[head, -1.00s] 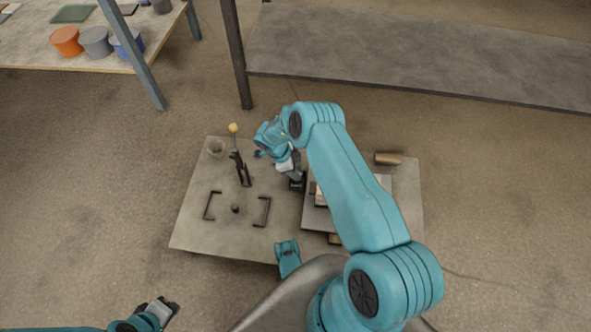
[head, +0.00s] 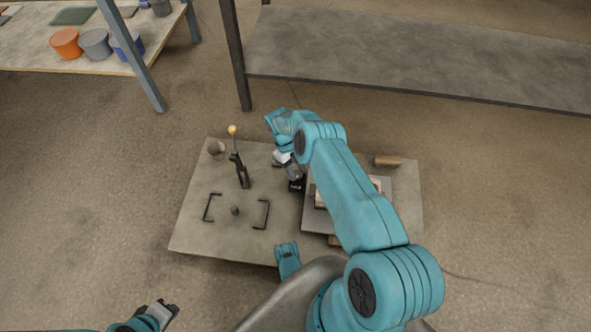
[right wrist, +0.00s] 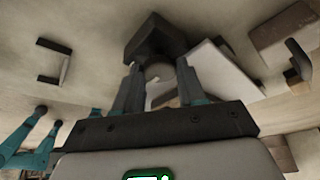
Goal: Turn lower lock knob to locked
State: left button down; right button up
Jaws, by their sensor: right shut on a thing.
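My right gripper (head: 295,178) reaches down over the middle of the table, at a small dark block (head: 297,186) left of the grey plate. In the right wrist view its two fingers (right wrist: 160,76) are shut on a pale round knob (right wrist: 158,72), with the dark block (right wrist: 155,38) just beyond it. The fingers hide the knob's sides, and I cannot read its turn position. In the head view the knob is hidden by the gripper. My left gripper (head: 167,308) is at the lower left, off the table, with its dark fingertips apart and empty.
The grey plate (head: 318,219) lies partly under my right arm.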

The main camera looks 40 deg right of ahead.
jog(key=shift+m+y, duration=0.3)
jog(key=shift+m, duration=0.3)
jog(key=o, duration=1)
jog(key=shift+o, duration=0.2)
jog(key=v, duration=1.2)
